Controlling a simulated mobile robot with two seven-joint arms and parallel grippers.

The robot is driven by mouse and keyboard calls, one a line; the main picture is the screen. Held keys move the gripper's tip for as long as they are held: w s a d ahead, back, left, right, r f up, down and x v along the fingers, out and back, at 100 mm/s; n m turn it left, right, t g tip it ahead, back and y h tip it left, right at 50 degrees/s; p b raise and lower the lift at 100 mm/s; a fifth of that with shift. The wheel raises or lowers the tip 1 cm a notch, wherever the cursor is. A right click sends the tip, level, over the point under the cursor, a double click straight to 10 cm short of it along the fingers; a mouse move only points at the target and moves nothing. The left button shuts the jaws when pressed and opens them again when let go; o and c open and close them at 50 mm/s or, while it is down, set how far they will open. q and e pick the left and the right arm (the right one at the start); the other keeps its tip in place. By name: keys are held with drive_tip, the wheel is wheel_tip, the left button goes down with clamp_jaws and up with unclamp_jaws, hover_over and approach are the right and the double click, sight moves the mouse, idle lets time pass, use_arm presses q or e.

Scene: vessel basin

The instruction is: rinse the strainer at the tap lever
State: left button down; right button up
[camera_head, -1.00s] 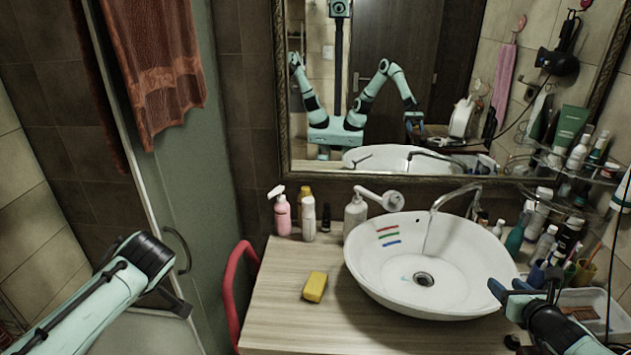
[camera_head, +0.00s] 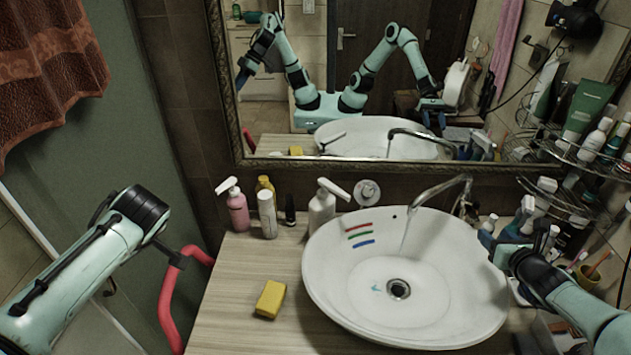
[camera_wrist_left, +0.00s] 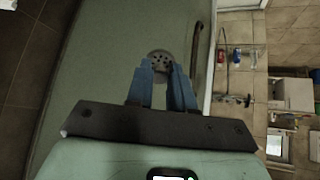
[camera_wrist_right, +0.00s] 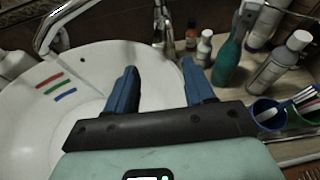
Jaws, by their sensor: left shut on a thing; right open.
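The strainer (camera_wrist_left: 160,63), a small grey disc with holes, is between the blue fingertips of my left gripper (camera_wrist_left: 162,72), which is shut on it. In the head view my left arm is at the left, with its fingers and the strainer hidden. The tap (camera_head: 438,190) arches over the white basin (camera_head: 330,275), and a thin stream of water (camera_head: 405,232) falls from it. A metal upright, possibly the tap lever (camera_wrist_right: 164,30), stands behind the basin in the right wrist view. My right gripper (camera_wrist_right: 158,88) is open and empty, near the basin's right rim.
A yellow sponge (camera_head: 270,299) lies on the wooden counter (camera_head: 240,265). Several bottles stand along the back, including a pink one (camera_head: 237,208). More bottles and a wire rack (camera_head: 560,170) crowd the right. A red rail (camera_head: 170,300) runs along the counter's left side.

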sight(477, 219)
drive_tip(key=p+x, duration=0.2)
drive_tip(key=x, duration=0.8)
drive_tip(key=shift+w, duration=0.4)
drive_tip(key=shift+w+f, duration=0.3)
drive_tip(key=shift+w, duration=0.1)
use_arm(q)
drive_tip(key=r, duration=0.2)
drive_tip(key=w+r, duration=0.1)
drive_tip(key=r, duration=0.1)
drive_tip(key=shift+w+r, duration=0.2)
drive_tip(key=shift+r, duration=0.05)
use_arm(e)
drive_tip(key=shift+s, duration=0.1)
use_arm(q)
drive_tip(key=shift+s+a, duration=0.1)
use_arm(e)
clamp_jaws()
